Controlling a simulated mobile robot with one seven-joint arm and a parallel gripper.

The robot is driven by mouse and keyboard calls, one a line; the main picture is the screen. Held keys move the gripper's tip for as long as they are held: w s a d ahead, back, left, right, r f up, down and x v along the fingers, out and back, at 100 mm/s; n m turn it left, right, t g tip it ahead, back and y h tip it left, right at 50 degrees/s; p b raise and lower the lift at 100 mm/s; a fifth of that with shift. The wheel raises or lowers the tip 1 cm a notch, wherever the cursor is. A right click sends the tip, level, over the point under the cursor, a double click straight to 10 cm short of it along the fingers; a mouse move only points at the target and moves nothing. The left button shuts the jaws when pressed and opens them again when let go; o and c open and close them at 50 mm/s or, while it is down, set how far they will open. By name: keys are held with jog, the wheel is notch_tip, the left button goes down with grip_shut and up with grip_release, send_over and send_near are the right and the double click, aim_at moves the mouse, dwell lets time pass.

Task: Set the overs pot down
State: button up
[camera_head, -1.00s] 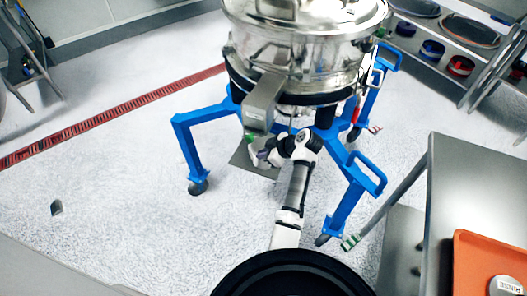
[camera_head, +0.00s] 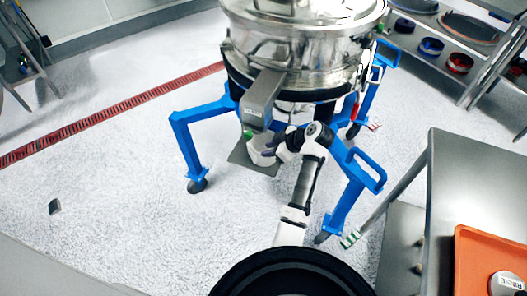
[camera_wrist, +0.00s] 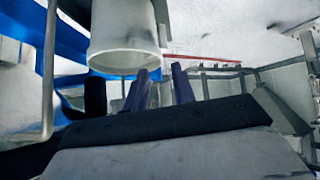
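The white overs pot (camera_head: 262,151) stands under the sifter's grey side spout (camera_head: 262,98), at a small grey plate (camera_head: 241,157). In the wrist view the pot (camera_wrist: 124,28) is at the upper left, with its round rim toward the fingers. My gripper (camera_head: 281,147) is just right of the pot in the head view. In the wrist view my gripper (camera_wrist: 161,90) has two dark purple fingers standing apart with a gap and nothing seen between them. The pot's underside and its contact with the plate are not clear.
The steel sifter (camera_head: 300,50) stands on a blue frame (camera_head: 203,112) with wheeled legs close around my arm. A steel table (camera_head: 475,180) with an orange tray (camera_head: 485,260) is at the right. Open floor (camera_head: 110,200) lies to the left.

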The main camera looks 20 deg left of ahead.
jog(key=b+v, duration=0.1)
jog(key=v, duration=0.7)
jog(key=shift+f, duration=0.1)
